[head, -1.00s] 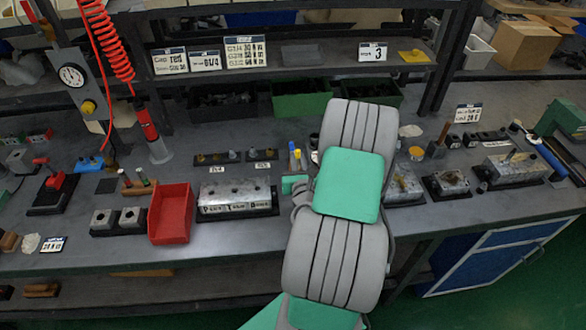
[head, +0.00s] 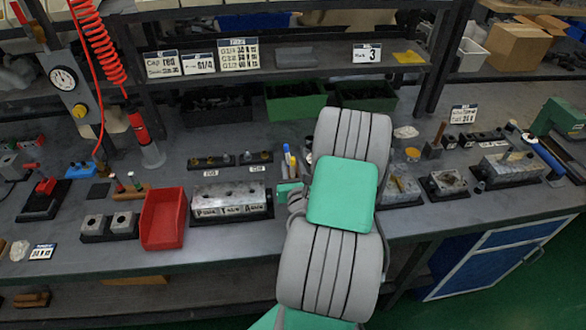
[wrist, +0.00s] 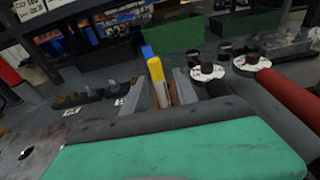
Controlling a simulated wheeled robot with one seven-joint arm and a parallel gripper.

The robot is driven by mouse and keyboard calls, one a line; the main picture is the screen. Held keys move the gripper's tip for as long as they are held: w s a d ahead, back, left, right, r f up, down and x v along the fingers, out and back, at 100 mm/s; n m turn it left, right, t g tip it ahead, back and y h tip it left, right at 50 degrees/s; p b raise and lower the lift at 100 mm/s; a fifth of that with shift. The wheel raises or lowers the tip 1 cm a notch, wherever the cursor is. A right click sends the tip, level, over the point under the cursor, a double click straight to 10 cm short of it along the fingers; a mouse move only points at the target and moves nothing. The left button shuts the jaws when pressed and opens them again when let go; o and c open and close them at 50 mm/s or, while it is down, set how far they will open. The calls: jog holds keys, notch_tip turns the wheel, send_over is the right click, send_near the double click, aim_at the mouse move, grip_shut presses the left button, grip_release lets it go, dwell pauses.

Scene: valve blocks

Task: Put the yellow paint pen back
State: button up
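The yellow paint pen (wrist: 157,76), with a yellow cap and a pale barrel, stands roughly upright between the fingers of my gripper (wrist: 163,98) in the wrist view. The fingers look closed on its barrel; its lower end is hidden behind my gripper body. In the head view the yellow pen (head: 293,163) shows just left of my arm, above the green part of my gripper (head: 291,190). A blue-capped pen (wrist: 147,52) stands right behind it, also visible in the head view (head: 287,150). What the blue pen stands in is hidden.
A metal valve block (head: 230,198) and a red bin (head: 162,220) lie left of my gripper. A dark rail with small fittings (head: 230,161) lies behind the block. Green bins (head: 295,103) stand at the back. In the wrist view, a red cylinder (wrist: 290,100) lies to the right.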

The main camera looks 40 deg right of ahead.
jog(key=shift+r+p, duration=0.3)
jog(key=shift+r, duration=0.1)
jog(key=b+v, duration=0.1)
jog(key=v, duration=0.2)
jog(key=b+v, duration=0.2)
jog(key=v, duration=0.2)
jog(key=b+v, duration=0.1)
jog(key=v, duration=0.3)
jog(key=shift+s+f, duration=0.25)
jog(key=shift+f, duration=0.05)
jog(key=shift+s+a+r, duration=0.15)
jog(key=shift+s+a, duration=0.05)
jog(key=shift+a, duration=0.1)
